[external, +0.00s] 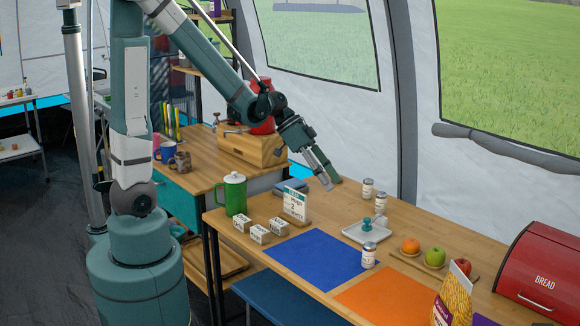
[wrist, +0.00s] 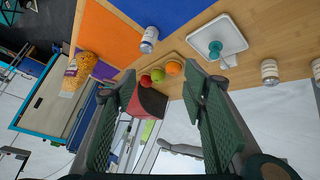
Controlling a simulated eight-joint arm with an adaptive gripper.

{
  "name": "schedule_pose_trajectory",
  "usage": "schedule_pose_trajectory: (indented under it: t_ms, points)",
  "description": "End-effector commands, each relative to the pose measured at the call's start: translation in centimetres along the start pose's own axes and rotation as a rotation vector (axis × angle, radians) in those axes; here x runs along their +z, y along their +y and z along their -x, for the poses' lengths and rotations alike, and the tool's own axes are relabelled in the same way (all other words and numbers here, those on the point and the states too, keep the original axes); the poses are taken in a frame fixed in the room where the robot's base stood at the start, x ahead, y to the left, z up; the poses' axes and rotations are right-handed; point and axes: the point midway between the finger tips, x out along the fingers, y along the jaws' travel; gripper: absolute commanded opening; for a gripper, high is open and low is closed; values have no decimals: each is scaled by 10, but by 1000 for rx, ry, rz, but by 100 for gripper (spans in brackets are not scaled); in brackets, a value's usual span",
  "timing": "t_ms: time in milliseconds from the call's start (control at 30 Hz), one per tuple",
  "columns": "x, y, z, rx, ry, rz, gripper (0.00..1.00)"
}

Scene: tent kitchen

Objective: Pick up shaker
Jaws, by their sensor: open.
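Three small white shakers with grey lids and labels stand upright on the wooden table. One shaker (external: 369,256) is at the right edge of the blue mat; it also shows in the wrist view (wrist: 149,40). The other two, a back shaker (external: 367,188) and a shaker just in front of it (external: 380,203), stand near the table's far edge; two also show at the right in the wrist view (wrist: 269,72) (wrist: 317,70). My gripper (external: 328,182) is open and empty, above the table's far side, left of the back pair. Its fingers frame the wrist view (wrist: 161,76).
A white tray (external: 353,234) with a teal knobbed object (external: 367,224) lies between the shakers. Fruit (external: 434,257), a pasta bag (external: 453,295) and a red bread box (external: 543,269) are at the right.

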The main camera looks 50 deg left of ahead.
Motion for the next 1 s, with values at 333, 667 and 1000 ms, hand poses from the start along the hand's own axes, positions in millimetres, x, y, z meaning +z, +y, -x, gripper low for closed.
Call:
schedule_pose_trajectory:
  t_ms: [333, 667, 1000]
  points:
    - [-4, -6, -51, 118, 57, -131, 43]
    - [-2, -9, -96, 221, 129, -263, 43]
    - [6, -8, -139, 318, 222, -401, 43]
